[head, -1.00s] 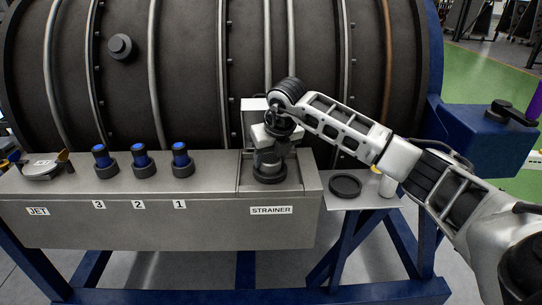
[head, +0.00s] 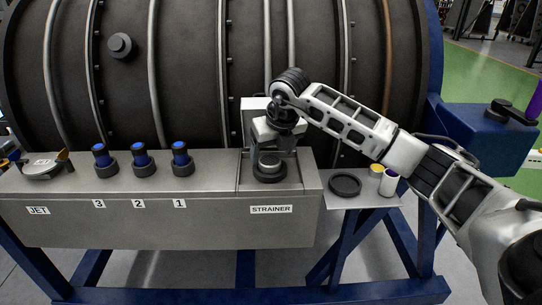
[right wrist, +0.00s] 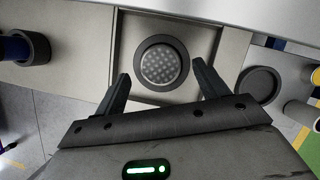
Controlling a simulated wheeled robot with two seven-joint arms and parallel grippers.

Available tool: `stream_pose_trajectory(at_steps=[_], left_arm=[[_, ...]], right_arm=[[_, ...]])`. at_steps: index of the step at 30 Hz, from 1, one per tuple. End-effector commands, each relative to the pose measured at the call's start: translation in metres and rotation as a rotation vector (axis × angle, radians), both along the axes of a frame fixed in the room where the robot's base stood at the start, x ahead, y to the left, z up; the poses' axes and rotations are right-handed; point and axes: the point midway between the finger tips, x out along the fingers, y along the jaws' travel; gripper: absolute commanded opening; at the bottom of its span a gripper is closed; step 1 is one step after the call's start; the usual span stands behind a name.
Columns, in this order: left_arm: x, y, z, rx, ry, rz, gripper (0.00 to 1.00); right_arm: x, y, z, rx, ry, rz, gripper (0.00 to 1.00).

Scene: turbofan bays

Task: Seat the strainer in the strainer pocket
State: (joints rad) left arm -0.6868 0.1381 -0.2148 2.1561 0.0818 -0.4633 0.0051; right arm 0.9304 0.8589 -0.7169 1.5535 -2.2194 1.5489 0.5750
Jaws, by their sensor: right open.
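The strainer (right wrist: 163,65) shows in the right wrist view as a round grey perforated disc. It lies inside the dark ring of the strainer pocket (right wrist: 143,82), set in a square recess; how deep it sits I cannot tell. In the head view the pocket's dark ring (head: 270,175) stands behind the STRAINER label, and my gripper hides most of the strainer. My right gripper (head: 270,155) points down above the pocket. In the right wrist view its two fingers are spread on either side of the ring, apart from the strainer. My left gripper is not in view.
Blue-capped plugs (head: 141,160) stand left on the bench. The large dark casing (head: 190,80) rises close behind.

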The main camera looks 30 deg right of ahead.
Motion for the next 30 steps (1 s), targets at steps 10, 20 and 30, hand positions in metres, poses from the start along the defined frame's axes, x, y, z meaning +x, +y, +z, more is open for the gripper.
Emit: stream_pose_trajectory(at_steps=[10,20,30], left_arm=[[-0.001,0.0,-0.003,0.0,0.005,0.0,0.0],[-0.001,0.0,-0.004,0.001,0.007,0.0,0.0],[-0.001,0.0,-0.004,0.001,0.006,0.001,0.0]], right_arm=[[-0.027,0.004,0.068,-0.001,-0.003,0.001,0.73],[-0.036,0.007,0.086,0.004,0.001,0.005,0.73],[-0.082,0.2,0.005,0.695,0.06,0.421,0.73]])
